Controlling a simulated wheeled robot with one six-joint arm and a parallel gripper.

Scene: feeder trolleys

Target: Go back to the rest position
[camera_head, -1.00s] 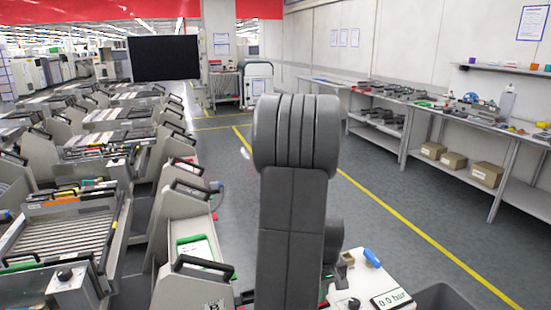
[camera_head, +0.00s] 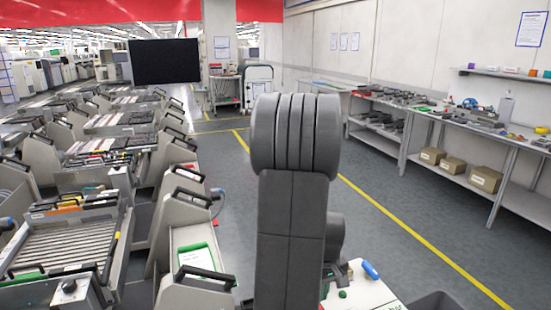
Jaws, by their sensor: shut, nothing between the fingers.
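My grey arm stands upright in the middle of the head view, with its rounded joint at the top. It covers much of the aisle behind it. My gripper does not show in this view, so its jaws cannot be seen.
Feeder trolleys (camera_head: 75,243) with black handles fill the left side, close to my arm. A workbench (camera_head: 452,122) with parts and a lower shelf with cardboard boxes (camera_head: 453,165) runs along the right wall. The grey floor (camera_head: 400,215) with a yellow line (camera_head: 415,238) is clear between.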

